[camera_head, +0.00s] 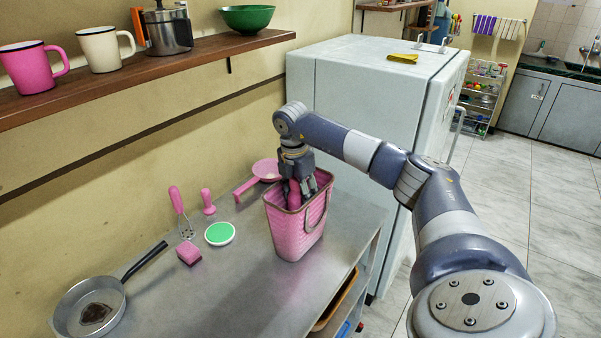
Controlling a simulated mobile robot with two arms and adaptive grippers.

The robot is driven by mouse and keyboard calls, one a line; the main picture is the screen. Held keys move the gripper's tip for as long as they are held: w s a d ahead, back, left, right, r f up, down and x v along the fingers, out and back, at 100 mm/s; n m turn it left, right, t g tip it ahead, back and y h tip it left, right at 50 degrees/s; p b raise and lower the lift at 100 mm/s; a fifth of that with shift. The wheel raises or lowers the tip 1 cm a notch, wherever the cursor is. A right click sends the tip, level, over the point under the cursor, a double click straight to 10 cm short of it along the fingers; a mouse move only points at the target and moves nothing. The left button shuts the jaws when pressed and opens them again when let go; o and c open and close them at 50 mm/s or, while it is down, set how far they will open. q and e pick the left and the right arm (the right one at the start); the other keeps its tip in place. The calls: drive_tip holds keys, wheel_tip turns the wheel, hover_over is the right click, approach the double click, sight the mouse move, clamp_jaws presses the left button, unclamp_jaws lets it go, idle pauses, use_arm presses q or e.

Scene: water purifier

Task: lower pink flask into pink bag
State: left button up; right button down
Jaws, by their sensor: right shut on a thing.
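The pink bag (297,236), a basket-like tote with a handle, stands upright on the metal table. My right gripper (295,186) points down at the bag's open top, with its fingers at about rim height. It is shut on the pink flask (293,196), of which only a part shows between the fingers. The flask's lower part is hidden behind the bag's front wall, so I cannot tell how deep it reaches or whether it touches the bottom. My left gripper does not show.
On the metal table (225,290) lie a pink pan (266,169), a pink masher (181,212), a pink sponge (189,254), a green-and-white round item (220,234) and a frying pan (90,306). A fridge (350,85) stands behind; a shelf (130,75) hangs above left.

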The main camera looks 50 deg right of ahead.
drive_tip(key=shift+f, duration=0.4)
idle(0.4)
drive_tip(key=c, duration=0.7)
unclamp_jaws()
